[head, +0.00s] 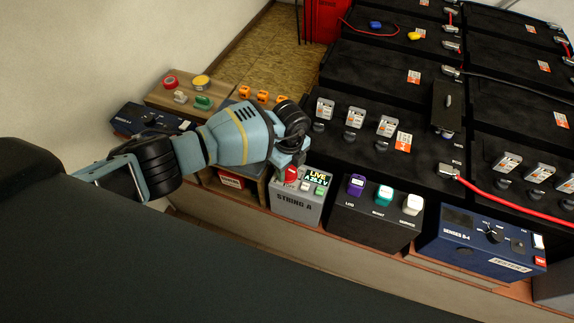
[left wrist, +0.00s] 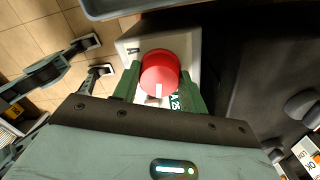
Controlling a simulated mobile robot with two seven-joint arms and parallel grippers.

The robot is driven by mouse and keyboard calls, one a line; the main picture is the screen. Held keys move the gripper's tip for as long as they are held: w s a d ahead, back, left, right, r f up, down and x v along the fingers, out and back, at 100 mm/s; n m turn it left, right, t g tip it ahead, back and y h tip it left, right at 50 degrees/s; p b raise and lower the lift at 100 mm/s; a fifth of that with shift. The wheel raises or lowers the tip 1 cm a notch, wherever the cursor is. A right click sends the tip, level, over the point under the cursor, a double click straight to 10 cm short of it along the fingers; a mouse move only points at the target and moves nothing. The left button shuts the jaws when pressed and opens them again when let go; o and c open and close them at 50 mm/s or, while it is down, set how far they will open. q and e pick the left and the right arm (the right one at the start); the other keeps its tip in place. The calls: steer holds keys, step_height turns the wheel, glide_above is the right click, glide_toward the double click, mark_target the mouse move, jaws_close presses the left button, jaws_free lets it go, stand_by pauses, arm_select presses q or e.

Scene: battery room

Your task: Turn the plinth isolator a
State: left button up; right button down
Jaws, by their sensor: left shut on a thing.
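The plinth isolator A is a grey box (head: 296,207) marked STRING A, with a red rotary knob (head: 291,175) on top and a small green-lit display (head: 317,177) beside it. My left gripper (head: 290,160) is over the box at the knob. In the left wrist view its two green fingers (left wrist: 160,90) are shut on the red knob (left wrist: 160,70), one on each side. A white mark on the knob points toward the bottom of that view. Part of the display is hidden behind a finger there. My right gripper is in neither view.
Black batteries (head: 350,95) fill the area behind. A wooden panel (head: 190,97) with coloured buttons is behind my left arm.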

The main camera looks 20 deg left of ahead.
arm_select(q)
steer(key=shift+w+r+n+p, duration=0.15)
steer(key=shift+r+n+p, duration=0.15)
steer(key=shift+n, duration=0.3)
steer(key=shift+f+n, duration=0.1)
steer(key=shift+n, duration=0.4)
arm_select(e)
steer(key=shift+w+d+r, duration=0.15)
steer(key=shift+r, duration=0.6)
arm_select(q)
steer(key=shift+p, duration=0.3)
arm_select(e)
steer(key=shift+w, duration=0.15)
arm_select(q)
steer(key=o, duration=0.8)
steer(key=shift+o, duration=0.8)
steer(key=shift+f, duration=0.15)
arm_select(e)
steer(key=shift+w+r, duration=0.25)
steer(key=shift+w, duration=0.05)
